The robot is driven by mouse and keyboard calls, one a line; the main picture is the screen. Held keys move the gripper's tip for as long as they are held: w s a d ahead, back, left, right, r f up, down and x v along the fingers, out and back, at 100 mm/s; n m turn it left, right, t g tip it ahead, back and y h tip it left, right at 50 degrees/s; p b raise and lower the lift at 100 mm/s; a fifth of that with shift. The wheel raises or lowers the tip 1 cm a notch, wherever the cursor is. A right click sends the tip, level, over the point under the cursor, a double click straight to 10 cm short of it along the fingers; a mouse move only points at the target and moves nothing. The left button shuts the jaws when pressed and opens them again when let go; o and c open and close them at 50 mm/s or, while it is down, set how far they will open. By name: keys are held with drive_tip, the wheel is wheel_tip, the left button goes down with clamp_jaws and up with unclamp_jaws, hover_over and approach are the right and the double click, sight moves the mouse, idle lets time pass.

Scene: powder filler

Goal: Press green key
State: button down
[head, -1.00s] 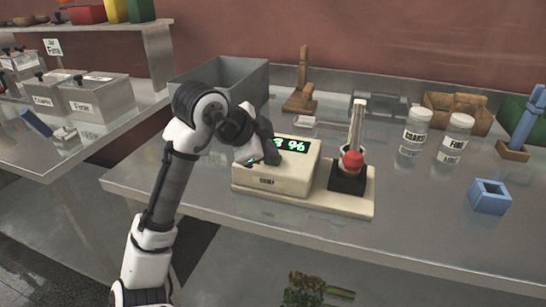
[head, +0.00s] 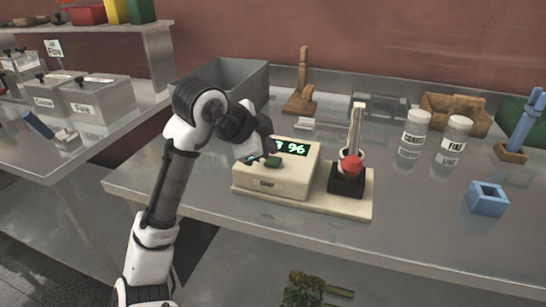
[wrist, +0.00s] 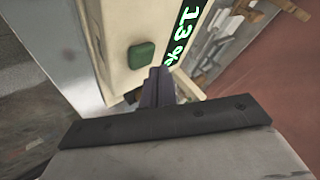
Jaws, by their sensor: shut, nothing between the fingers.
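The cream powder filler (head: 282,184) stands on the metal table. Its green key (wrist: 142,56) shows uncovered in the wrist view, next to the lit display (wrist: 180,35), which reads 13 %. In the head view the green key (head: 272,161) shows just below my gripper (head: 262,152). My gripper (wrist: 160,74) is shut and empty. Its fingertips are close beside the key, on its lower right in the wrist view. I cannot tell whether they touch the filler.
The table's front right is clear.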

sight(269, 162)
wheel_tip(269, 162, up, 5)
drive_tip(key=p, duration=0.4)
idle(0.4)
